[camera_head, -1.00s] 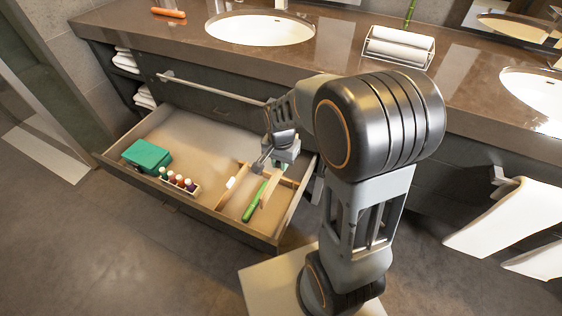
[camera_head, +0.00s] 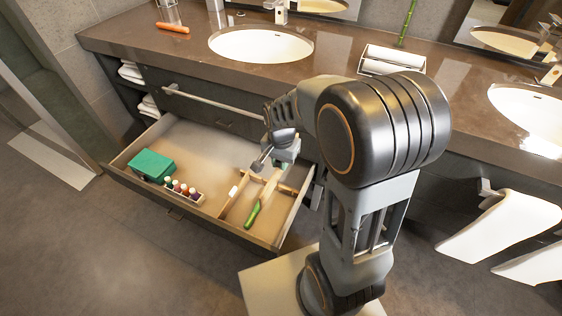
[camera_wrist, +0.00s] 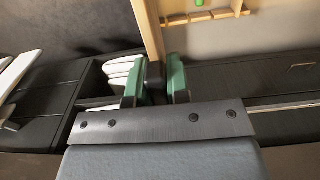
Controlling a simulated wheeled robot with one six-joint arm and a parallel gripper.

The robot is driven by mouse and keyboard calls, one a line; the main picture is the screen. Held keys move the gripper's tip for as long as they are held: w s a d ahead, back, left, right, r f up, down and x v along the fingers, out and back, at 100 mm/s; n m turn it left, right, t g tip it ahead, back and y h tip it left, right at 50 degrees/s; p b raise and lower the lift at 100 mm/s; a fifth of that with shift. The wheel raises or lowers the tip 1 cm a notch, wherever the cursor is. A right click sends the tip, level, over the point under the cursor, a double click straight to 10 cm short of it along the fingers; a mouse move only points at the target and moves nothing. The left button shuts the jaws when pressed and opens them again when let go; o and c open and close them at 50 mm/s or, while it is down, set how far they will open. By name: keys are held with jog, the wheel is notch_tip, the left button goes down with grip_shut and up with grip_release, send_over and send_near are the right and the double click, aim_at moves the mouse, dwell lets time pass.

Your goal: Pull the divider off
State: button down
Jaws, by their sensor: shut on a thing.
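The part between the fingertips is dark. I cannot tell whether the strip touches the drawer.
The open drawer (camera_head: 152,196) also holds a teal box (camera_head: 152,166) and a rack of small bottles (camera_head: 182,190). The counter (camera_head: 190,52) is above; towels (camera_head: 500,215) hang at the right.

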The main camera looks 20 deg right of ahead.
jog(key=shift+r+p, duration=1.7)
jog(key=shift+r, duration=0.6)
